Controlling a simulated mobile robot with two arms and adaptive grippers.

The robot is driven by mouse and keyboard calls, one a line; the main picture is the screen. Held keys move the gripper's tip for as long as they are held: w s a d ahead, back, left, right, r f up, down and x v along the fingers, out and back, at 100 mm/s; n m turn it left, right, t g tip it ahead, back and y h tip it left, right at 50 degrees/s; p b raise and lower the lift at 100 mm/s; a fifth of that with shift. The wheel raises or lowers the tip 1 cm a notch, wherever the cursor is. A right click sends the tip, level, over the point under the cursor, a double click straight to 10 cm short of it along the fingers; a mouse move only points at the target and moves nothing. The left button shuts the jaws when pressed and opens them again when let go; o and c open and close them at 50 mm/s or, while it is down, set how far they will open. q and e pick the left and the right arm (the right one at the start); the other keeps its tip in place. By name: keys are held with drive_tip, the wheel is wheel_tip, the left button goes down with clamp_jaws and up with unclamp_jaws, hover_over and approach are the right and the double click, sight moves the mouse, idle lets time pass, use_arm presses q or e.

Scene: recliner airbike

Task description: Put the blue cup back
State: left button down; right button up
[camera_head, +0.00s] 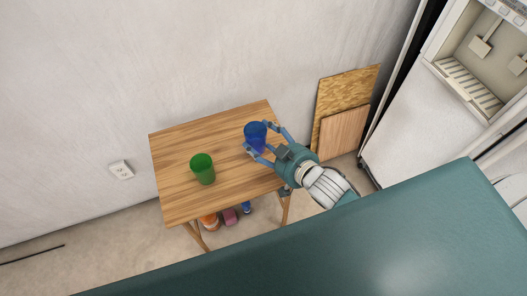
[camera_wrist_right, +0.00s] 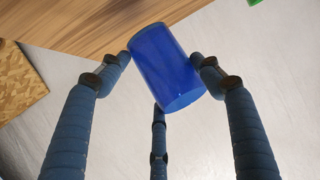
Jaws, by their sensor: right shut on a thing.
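The blue cup (camera_head: 255,135) is at the right side of the wooden table (camera_head: 222,184) in the head view. My right gripper (camera_head: 262,142) is shut on it, with fingers on either side. In the right wrist view the blue cup (camera_wrist_right: 164,68) is held between the fingertips of my right gripper (camera_wrist_right: 164,70). Whether the cup's base touches the tabletop I cannot tell. My left gripper is in neither view.
A green cup (camera_head: 203,169) stands on the table, left of the blue one. Several small items, one orange (camera_head: 209,222), sit on the floor under the table. Wooden boards (camera_head: 345,95) lean on the wall to the right, beside a white dispensing machine (camera_head: 410,130).

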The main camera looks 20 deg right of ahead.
drive_tip(key=shift+f+b, duration=0.3)
drive_tip(key=shift+f, duration=2.7)
drive_tip(key=o, duration=1.1)
drive_tip(key=v, duration=1.2)
drive_tip(key=shift+d+f, duration=0.1)
drive_tip(key=shift+d, duration=0.05)
